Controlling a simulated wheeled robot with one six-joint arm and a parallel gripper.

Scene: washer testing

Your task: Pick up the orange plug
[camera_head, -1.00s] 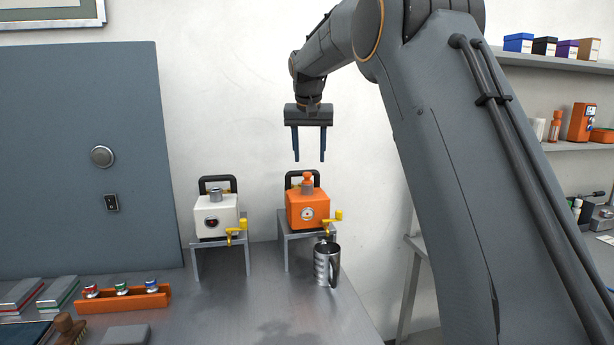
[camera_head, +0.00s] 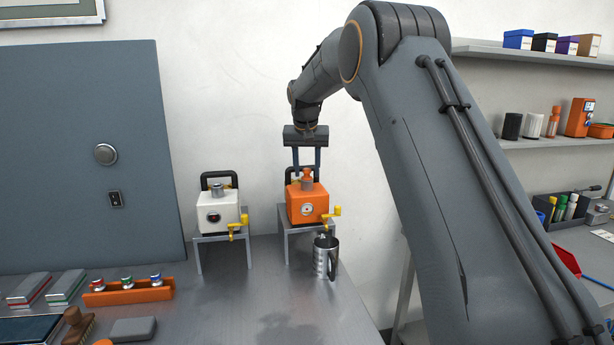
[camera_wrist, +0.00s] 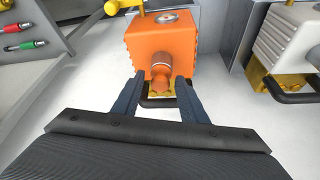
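The orange plug (camera_head: 307,174) stands upright in a metal collar on top of the orange box (camera_head: 304,204). In the wrist view the plug (camera_wrist: 162,84) points toward me from the box (camera_wrist: 160,46). My gripper (camera_head: 307,168) points down right above the box. In the wrist view my gripper (camera_wrist: 159,80) is open, with one dark finger on each side of the plug and gaps showing. Nothing is held. The fingertips partly overlap the box's handle in the head view, so their exact height is hard to tell.
The orange box sits on a metal stand (camera_head: 284,240) with a yellow tap at its front. A white box (camera_head: 217,214) stands to the left. A steel mug (camera_head: 326,258) is in front. The orange rack (camera_head: 128,294) lies farther left.

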